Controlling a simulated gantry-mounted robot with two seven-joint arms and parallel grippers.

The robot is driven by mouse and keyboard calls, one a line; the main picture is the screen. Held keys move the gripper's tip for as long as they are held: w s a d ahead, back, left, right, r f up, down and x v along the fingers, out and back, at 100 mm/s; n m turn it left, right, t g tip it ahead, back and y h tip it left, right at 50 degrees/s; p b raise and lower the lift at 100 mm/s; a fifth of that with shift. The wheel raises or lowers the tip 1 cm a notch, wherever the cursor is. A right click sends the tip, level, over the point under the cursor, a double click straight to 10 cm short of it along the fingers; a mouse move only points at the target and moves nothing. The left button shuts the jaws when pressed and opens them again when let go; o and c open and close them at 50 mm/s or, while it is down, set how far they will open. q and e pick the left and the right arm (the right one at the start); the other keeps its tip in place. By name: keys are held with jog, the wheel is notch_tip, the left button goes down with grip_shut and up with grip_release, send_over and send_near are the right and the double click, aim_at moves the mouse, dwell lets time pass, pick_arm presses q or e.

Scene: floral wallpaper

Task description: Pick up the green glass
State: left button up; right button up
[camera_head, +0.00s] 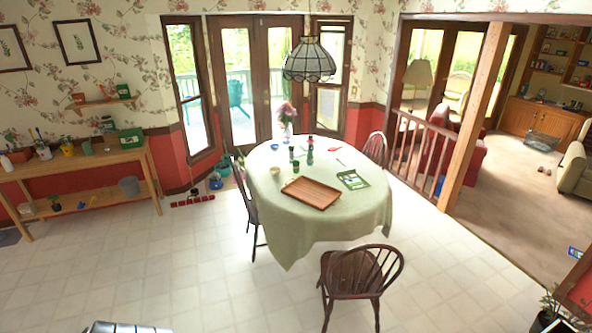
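A small green item (296,167) stands on the round table, behind the wooden tray. It looks like a cup or glass, but it is too small to be sure. A dark green bottle-like item (310,156) stands behind it to the right. A small green cup-like item (87,148) also sits on the wooden side bench at the left. I cannot tell which of these is the green glass. Neither of my grippers shows in the head view.
The round table (270,205) has a pale green cloth and holds a brown tray (311,193), a green-and-white packet (352,179) and a flower vase (287,128). Chairs surround it, one (358,277) in front. A lamp (309,60) hangs above.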

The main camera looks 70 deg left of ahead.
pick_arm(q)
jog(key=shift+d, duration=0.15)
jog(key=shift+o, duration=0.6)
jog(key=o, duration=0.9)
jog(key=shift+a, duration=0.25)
